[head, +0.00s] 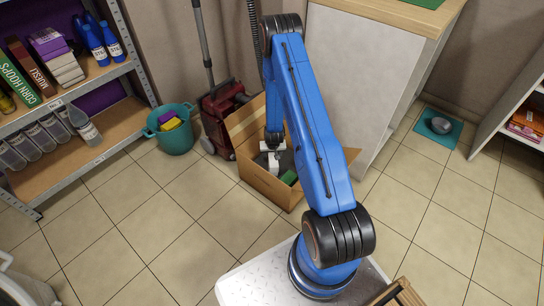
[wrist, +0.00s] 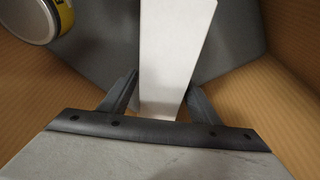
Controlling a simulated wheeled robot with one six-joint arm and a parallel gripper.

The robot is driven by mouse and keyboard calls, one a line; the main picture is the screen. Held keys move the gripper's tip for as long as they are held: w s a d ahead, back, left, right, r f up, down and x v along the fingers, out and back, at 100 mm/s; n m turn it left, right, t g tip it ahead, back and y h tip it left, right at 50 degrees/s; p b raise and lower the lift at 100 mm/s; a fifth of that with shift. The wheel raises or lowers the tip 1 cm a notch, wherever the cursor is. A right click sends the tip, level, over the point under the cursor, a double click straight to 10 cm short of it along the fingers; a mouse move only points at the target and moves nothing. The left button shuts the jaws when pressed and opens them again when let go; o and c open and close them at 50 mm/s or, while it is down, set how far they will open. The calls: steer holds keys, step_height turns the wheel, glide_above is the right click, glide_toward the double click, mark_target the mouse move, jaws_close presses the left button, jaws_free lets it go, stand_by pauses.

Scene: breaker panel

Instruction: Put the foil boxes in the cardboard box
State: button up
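The open cardboard box (head: 262,186) stands on the floor against the front of the counter, and its brown walls (wrist: 285,80) show on both sides in the wrist view. My arm reaches down into it, and my gripper (head: 273,152) is inside, below the rim. In the wrist view a long, plain white box (wrist: 176,48), which looks like a foil box, lies between my two dark fingers (wrist: 163,92). Both fingers appear to press on its sides. It runs out of the picture at the top. No label shows on it.
Inside the cardboard box are a yellow-labelled can (wrist: 38,18), a grey surface (wrist: 108,60) and something green (head: 289,177). A teal tub (head: 172,136) and a red vacuum cleaner (head: 222,110) stand to the left. A stocked shelf (head: 75,125) is further left. The tiled floor in front is clear.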

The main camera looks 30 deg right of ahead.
steer(key=shift+r, duration=0.1)
steer(key=v, duration=1.1)
steer(key=shift+a+r, duration=0.15)
steer(key=shift+r, duration=0.7)
steer(key=s+a+r+n, duration=0.1)
steer(key=s+a+r, duration=0.25)
steer(key=r, duration=0.75)
steer(key=s+a+r+n+t+y, duration=0.15)
steer(key=a+r, duration=0.25)
steer(key=r, duration=0.8)
steer(key=s+a+r+g, duration=0.1)
steer(key=s+a+r, duration=0.2)
steer(key=r, duration=0.8)
steer(key=s+a+r+n, duration=0.1)
steer(key=s+a+r, duration=0.1)
steer(key=s+r, duration=0.45)
steer(key=s+a+r+n, duration=0.1)
steer(key=s+a+r, duration=0.2)
steer(key=s+r, duration=0.55)
steer(key=s, duration=0.6)
steer(key=s+a+r+t, duration=0.1)
steer(key=s+r, duration=0.1)
steer(key=s, duration=0.7)
steer(key=shift+a+r, duration=0.2)
steer(key=shift+r, duration=0.1)
